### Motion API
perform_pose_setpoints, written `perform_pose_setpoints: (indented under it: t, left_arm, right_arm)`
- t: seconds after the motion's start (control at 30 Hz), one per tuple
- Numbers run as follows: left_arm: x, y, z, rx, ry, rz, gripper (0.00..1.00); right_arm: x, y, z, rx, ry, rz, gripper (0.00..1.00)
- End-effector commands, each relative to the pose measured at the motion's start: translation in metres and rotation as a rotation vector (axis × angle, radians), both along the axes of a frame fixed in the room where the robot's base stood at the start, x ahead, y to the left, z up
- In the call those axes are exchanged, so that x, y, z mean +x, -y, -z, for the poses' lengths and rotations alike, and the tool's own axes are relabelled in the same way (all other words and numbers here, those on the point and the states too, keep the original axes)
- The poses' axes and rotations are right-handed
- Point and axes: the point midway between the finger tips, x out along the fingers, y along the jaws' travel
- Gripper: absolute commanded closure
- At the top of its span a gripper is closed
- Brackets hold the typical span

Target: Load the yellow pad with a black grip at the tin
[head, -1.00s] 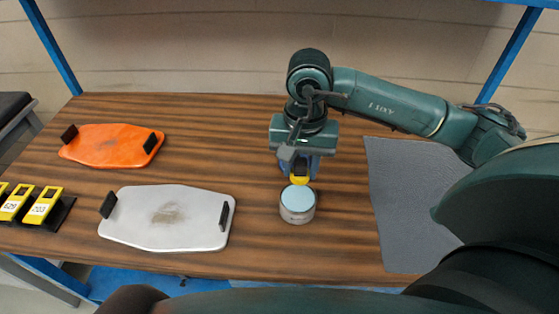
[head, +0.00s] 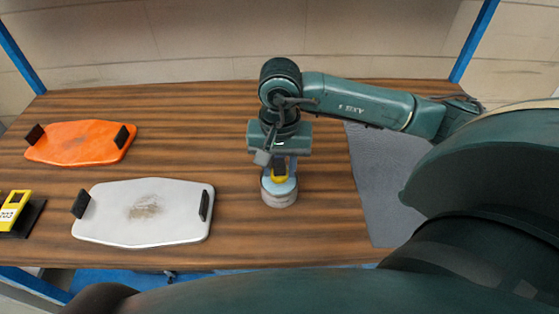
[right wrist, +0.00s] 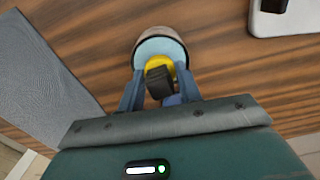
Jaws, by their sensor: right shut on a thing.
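The tin (head: 279,198) is round with a pale blue top and stands on the wooden table; it also shows in the right wrist view (right wrist: 160,32). The yellow pad (head: 279,179) with its black grip (right wrist: 159,84) is over the tin's blue top in the head view. My right gripper (head: 280,168) is shut on the black grip, with the yellow pad (right wrist: 157,63) beyond it in the right wrist view. I cannot tell whether the pad touches the blue surface. My left gripper is not in view.
A white panel (head: 165,225) with black end blocks lies left of the tin, and an orange panel (head: 75,145) lies behind it. A grey mat (head: 375,185) is to the right. A yellow numbered item (head: 12,212) sits at the left edge. Bare wood surrounds the tin.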

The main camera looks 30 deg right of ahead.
Motion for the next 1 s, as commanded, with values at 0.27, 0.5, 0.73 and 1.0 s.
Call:
perform_pose_setpoints:
  t: [0.27, 0.5, 0.73, 1.0]
  left_arm:
    - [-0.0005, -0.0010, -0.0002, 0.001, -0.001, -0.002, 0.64]
    - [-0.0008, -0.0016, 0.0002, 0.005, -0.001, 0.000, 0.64]
    - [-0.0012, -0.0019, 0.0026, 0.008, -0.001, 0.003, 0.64]
    - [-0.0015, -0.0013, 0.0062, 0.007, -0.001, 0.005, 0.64]
  right_arm:
    - [0.0001, -0.0001, -0.0005, 0.000, 0.000, 0.000, 0.84]
    - [0.0000, -0.0001, -0.0005, 0.000, 0.000, 0.000, 0.84]
    - [0.0000, 0.0000, 0.0014, 0.000, 0.000, -0.001, 0.84]
    - [0.0000, 0.0000, 0.0045, 0.000, 0.000, 0.000, 0.84]
